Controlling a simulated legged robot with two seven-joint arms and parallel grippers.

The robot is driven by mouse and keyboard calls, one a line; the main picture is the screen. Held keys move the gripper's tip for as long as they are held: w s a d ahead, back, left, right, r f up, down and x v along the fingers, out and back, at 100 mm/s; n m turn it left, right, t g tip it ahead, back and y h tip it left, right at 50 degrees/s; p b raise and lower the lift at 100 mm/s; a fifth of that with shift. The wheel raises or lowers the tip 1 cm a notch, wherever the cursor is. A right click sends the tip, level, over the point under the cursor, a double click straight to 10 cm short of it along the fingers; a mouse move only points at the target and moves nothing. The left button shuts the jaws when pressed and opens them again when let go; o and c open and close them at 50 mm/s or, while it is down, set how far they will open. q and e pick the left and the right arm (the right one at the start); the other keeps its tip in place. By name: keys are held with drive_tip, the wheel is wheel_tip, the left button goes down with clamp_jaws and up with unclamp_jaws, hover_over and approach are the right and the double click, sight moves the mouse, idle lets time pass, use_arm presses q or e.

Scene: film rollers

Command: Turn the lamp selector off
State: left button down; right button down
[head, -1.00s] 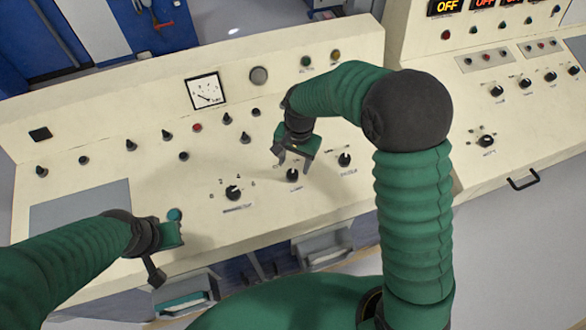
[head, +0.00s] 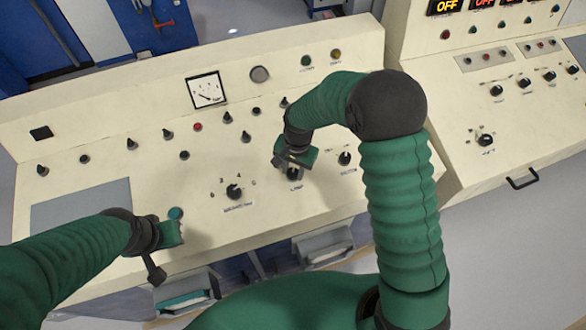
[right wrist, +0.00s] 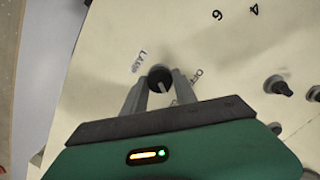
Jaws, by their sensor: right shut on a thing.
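The lamp selector is a round black knob (head: 295,174) on the cream sloped panel, with a LAMP label beside it. My right gripper (head: 292,166) is down at this knob. In the right wrist view the knob (right wrist: 160,76) sits between the two grey fingers (right wrist: 160,88), which are shut on it. A light pointer mark shows on the knob, and small lettering stands to its right. The fingers partly hide the knob's sides. My left gripper (head: 166,256) hangs over the panel's front left; its finger gap is not clear.
A larger selector knob (head: 234,191) with numbers around it is to the left, and another knob (head: 344,158) is close on the right. Several small switches and a meter (head: 206,90) stand farther back.

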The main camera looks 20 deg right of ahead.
drive_tip(key=shift+a+n, duration=0.1)
drive_tip(key=shift+n, duration=0.2)
drive_tip(key=shift+r+n+p, duration=0.15)
drive_tip(key=shift+n+p, duration=0.3)
drive_tip(key=shift+n, duration=0.45)
drive_tip(key=n+p, duration=0.1)
drive_tip(key=n, duration=0.2)
drive_tip(key=shift+n, duration=0.3)
drive_tip(key=n+p, duration=0.1)
drive_tip(key=n, duration=0.4)
drive_tip(key=shift+w+n+h, duration=0.1)
drive_tip(key=shift+n+h, duration=0.3)
drive_tip(key=c, duration=1)
unclamp_jaws()
